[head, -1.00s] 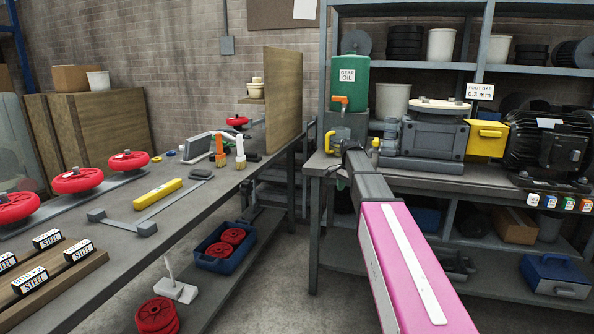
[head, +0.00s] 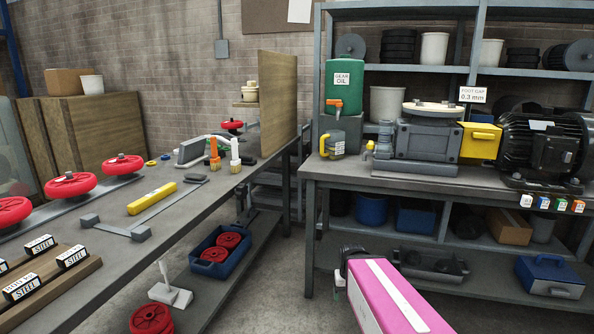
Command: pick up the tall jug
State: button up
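A grey pump housing (head: 418,140), a yellow guard (head: 480,141) and a black motor (head: 542,146) fill the bench right of the jug. A lower shelf (head: 480,275) holds bins and a blue toolbox (head: 549,277). The left bench (head: 110,255) carries red handwheels and boxes.

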aim_at(334, 140)
jog(key=i+j+z, duration=0.1)
jog(key=i, duration=1.35)
